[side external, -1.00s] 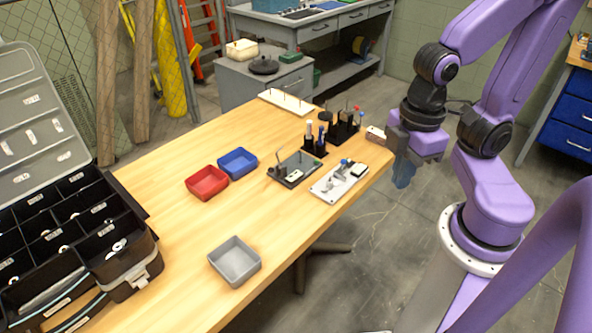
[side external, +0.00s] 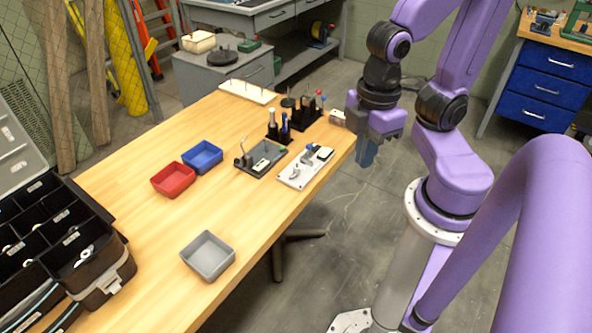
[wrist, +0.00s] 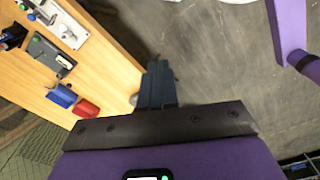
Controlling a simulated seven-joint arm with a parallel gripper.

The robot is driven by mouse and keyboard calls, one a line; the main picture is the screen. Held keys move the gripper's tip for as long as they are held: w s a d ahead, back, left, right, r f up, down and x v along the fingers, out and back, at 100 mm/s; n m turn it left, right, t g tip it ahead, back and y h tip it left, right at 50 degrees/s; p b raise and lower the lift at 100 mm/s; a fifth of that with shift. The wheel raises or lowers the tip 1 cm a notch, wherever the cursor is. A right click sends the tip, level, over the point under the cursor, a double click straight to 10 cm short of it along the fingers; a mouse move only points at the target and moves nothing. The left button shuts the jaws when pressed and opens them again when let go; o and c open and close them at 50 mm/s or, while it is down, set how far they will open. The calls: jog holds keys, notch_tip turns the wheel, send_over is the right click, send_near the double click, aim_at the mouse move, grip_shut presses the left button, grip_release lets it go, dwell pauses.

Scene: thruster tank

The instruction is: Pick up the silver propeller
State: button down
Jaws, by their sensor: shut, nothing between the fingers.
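I cannot pick out the silver propeller with certainty. A small grey curved piece (side external: 293,171) lies on the white plate (side external: 290,182) near the table's right edge, but it is too small to identify. Small pale parts (side external: 86,254) also lie in the black organizer case. My gripper (side external: 365,158) is shut and empty. It points down just off the table's right edge, to the right of the white plate. In the wrist view its blue-grey fingers (wrist: 157,72) are together over the floor beside the table edge.
The wooden table (side external: 150,215) holds a red tray (side external: 173,180), a blue tray (side external: 202,157) and a grey tray (side external: 208,255). A dark plate (side external: 250,170) and black tool holders (side external: 305,118) stand near the white plate. The organizer case (side external: 110,275) is at left. The table's middle is clear.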

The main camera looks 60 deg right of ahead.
jog(key=c, duration=0.9)
grip_release()
jog(key=shift+a, duration=0.1)
